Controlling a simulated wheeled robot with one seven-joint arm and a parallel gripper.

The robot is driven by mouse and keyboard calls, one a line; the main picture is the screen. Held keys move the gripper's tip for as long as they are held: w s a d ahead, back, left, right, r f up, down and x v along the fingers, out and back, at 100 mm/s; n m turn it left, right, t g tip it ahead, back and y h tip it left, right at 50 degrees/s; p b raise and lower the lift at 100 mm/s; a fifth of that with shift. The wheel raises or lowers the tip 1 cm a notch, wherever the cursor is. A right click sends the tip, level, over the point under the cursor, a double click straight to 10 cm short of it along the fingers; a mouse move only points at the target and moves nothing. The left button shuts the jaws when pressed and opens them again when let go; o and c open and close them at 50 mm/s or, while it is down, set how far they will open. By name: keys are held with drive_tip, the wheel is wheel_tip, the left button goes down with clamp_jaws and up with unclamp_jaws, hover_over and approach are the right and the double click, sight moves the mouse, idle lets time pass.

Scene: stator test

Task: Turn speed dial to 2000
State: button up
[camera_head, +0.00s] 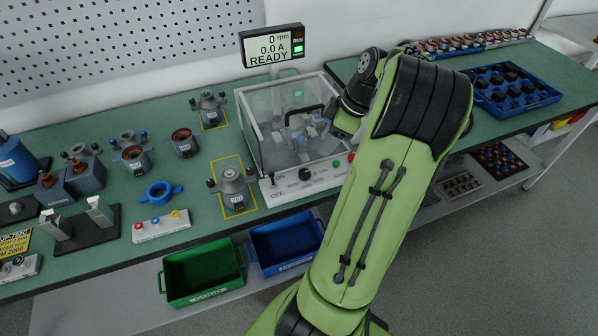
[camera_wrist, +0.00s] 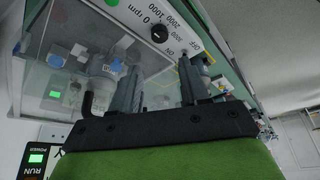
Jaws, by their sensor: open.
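The speed dial (camera_head: 306,174) is a small black knob on the white front panel of the clear test enclosure (camera_head: 262,140). In the wrist view the dial (camera_wrist: 160,33) shows near the top, with printed marks 0 rpm, 1000, 2000 and 3000 around it. Its exact pointer direction is too small to read. My gripper (camera_wrist: 160,68) is open and empty, its two grey fingers apart and pointing toward the panel. The dial appears between and beyond the fingertips, with no visible contact. In the head view my arm largely hides the gripper. The display (camera_head: 272,46) reads 0 rpm, 0.0 A, READY.
A grey stator (camera_head: 233,187) stands on a yellow-outlined mat at left. Green (camera_head: 203,298) and blue (camera_head: 287,268) bins sit below the bench edge.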

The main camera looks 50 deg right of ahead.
sight(305, 172)
drive_tip(key=b+x, duration=0.4)
drive_tip(key=x, duration=0.9)
drive_tip(key=shift+s+f, duration=0.1)
drive_tip(key=c, duration=0.8)
drive_tip(key=shift+o, duration=0.2)
